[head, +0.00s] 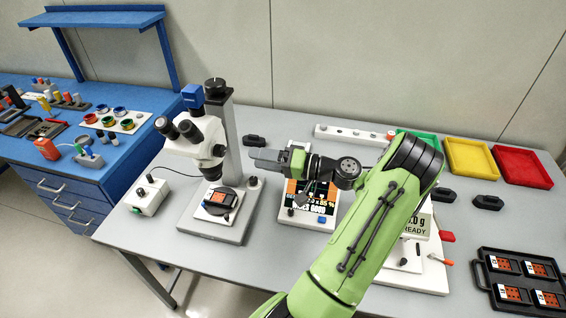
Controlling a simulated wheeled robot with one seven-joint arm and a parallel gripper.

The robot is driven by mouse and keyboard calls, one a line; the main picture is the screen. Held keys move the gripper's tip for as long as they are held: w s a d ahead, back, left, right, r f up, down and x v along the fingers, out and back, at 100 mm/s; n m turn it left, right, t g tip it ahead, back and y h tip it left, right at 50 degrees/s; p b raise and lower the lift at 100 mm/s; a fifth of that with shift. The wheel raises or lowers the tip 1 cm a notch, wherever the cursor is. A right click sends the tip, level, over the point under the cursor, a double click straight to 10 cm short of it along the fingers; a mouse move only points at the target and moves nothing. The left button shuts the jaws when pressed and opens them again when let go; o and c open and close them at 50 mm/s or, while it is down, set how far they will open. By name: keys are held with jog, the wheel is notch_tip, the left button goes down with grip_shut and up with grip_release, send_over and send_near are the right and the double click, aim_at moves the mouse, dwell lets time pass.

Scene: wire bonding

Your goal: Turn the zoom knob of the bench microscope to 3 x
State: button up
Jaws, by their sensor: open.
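The bench microscope (206,128) stands left of centre on the grey table, with a white head, two black eyepieces and a blue block on top. A dark round knob (219,151) shows at the right side of its head; I cannot tell for certain that it is the zoom knob, and no scale mark is readable. A chip board lies on the round stage (223,198). My gripper (257,160) is to the right of the microscope head, pointing left towards it. It looks open and empty, apart from the head and knob; its finger gap is hard to see.
A small white control box (147,196) sits left of the microscope. A display unit (312,222) stands under my gripper. A black clip-like block (254,140) lies behind it. Yellow (469,159) and red (522,167) trays and a black chip tray (486,284) are at right.

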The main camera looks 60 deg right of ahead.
jog(key=v, duration=0.7)
jog(key=w+a+n+g, duration=0.3)
jog(key=w+a+g, duration=0.25)
jog(key=a, duration=0.35)
jog(key=w+a+n+g, duration=0.2)
jog(key=w+a+g, duration=0.35)
jog(key=a, duration=0.45)
jog(key=s+a+r+n+g+h, duration=0.1)
jog(key=s+a+r+n+h, duration=0.15)
jog(key=a, duration=0.25)
jog(key=s+a+r+n+g+h, duration=0.1)
jog(key=s+a+g+h, duration=0.15)
jog(key=a, duration=0.25)
jog(key=s+a+r+t, duration=0.1)
jog(key=s+r, duration=0.1)
jog(key=s, duration=0.3)
jog(key=s+a+r+t+h, duration=0.1)
jog(key=s+t, duration=0.1)
jog(key=s, duration=0.3)
jog(key=shift+s+a+r, duration=0.15)
jog(key=shift+a+r, duration=0.2)
jog(key=shift+r, duration=0.05)
